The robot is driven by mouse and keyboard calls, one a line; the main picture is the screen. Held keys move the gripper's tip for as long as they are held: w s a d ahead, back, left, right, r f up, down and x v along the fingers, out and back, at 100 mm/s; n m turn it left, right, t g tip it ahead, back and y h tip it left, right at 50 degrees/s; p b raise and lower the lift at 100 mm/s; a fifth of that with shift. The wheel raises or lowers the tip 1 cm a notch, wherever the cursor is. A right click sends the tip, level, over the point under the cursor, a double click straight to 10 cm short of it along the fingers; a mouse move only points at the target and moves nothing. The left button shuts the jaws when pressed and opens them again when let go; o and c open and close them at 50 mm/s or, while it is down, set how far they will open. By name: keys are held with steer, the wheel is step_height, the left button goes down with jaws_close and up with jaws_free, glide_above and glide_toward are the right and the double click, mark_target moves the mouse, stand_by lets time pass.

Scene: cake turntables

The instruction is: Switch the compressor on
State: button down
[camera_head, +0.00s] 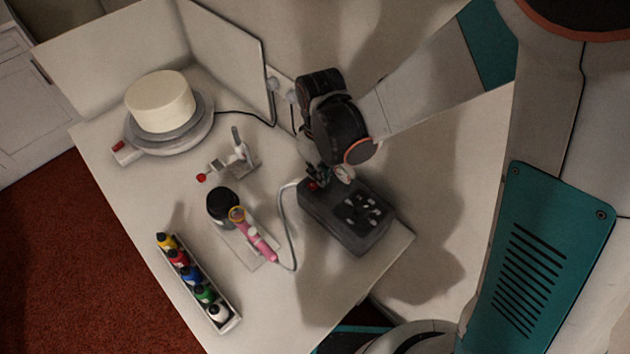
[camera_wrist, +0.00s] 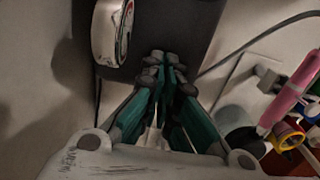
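The compressor (camera_head: 372,238) is a dark grey box with a vented top, standing near the table's right front corner. A small red part (camera_head: 313,186), perhaps its switch, shows at its back left end, right by my gripper (camera_head: 318,176). A round gauge (camera_head: 344,174) sits beside the fingertips. In the wrist view, the compressor's dark body (camera_wrist: 190,30) lies ahead of my gripper (camera_wrist: 163,66), whose teal fingers are together with nothing visible between them. The gauge (camera_wrist: 110,30) is to their left. The switch is hidden there, and I cannot tell whether the fingertips touch the compressor.
A pink airbrush (camera_head: 262,246) lies left of the compressor, joined by a grey hose (camera_head: 284,205). A black pot (camera_head: 222,206), a small stand (camera_head: 238,160), a bottle tray (camera_head: 232,322) and a cake (camera_head: 160,100) on a turntable (camera_head: 190,140) stand farther left. Upright panels (camera_head: 225,60) border the back.

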steer(key=shift+r+p, duration=2.4)
steer(key=shift+r, duration=1.15)
steer(key=shift+s+f, duration=0.1)
